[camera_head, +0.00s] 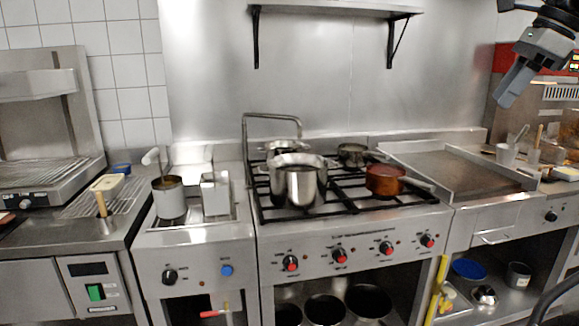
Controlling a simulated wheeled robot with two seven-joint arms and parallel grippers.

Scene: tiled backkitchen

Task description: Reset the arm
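My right gripper (508,88) hangs in the upper right corner of the head view, with its grey fingers pointing down and to the left. It is high above the griddle and touches nothing that I can see. I see the fingers from the side as one shape, so I cannot tell whether they are apart. My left gripper and arm do not show.
A gas stove (345,226) with a steel pot (298,186) and a copper pan (384,181) stands in the middle. A flat griddle (455,172) is right of it. A wall shelf (335,8) is above. A fryer unit (195,250) stands left.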

